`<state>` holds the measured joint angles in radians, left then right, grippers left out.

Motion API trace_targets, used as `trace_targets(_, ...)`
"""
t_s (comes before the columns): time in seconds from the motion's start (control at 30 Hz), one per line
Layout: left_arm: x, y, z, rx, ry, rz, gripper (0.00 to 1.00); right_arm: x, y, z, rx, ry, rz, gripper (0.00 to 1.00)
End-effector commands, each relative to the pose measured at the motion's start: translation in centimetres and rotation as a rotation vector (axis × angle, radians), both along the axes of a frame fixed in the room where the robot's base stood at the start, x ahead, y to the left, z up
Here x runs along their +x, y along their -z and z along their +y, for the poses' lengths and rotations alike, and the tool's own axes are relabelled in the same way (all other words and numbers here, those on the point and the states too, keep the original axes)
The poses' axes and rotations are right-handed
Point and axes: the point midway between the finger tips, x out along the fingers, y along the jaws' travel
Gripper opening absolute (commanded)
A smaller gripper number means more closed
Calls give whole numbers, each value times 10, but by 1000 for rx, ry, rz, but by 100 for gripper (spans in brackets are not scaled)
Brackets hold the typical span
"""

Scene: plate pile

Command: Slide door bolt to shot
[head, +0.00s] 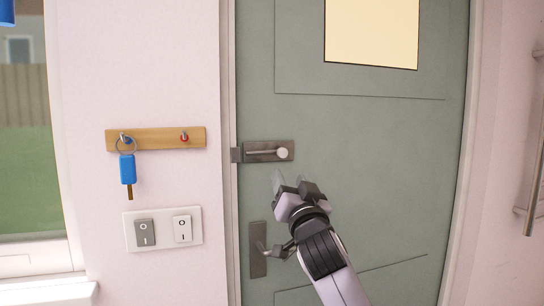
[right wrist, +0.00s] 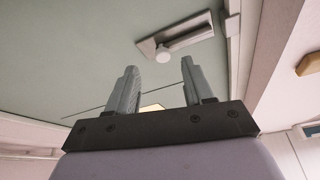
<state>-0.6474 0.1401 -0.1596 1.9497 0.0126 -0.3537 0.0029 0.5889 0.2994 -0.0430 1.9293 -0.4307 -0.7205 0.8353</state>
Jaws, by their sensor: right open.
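The door bolt (head: 262,146) is a metal plate on the grey-green door (head: 350,170), near its left edge. Its round pale knob (head: 284,153) sits toward the right end of the plate. A small keeper (head: 236,155) is on the frame to the left. My right gripper (head: 290,180) is open and empty, just below the bolt and apart from it. In the right wrist view, the bolt plate (right wrist: 188,36) and knob (right wrist: 163,54) show beyond the spread fingertips (right wrist: 158,65). My left gripper is not in view.
A door handle (head: 258,262) is below the bolt, close to my right wrist. On the wall at left are a wooden key rack (head: 165,138) with a blue key (head: 127,169) and a switch panel (head: 163,240). A vertical metal bar (head: 530,190) is at the far right.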

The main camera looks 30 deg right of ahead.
Motion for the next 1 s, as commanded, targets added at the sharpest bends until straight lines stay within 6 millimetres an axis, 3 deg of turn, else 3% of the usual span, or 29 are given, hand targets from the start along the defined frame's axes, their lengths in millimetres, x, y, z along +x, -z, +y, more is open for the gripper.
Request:
trace_targets(0.1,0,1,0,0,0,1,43,-3,-16,-5,14,12,-33,52)
trace_targets(0.27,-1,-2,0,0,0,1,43,2,-23,-8,17,15,-41,52)
trace_targets(0.7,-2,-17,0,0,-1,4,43,47,-42,-25,16,15,-38,52)
trace_targets(1.0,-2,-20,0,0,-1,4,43,58,-45,-29,15,14,-38,52)
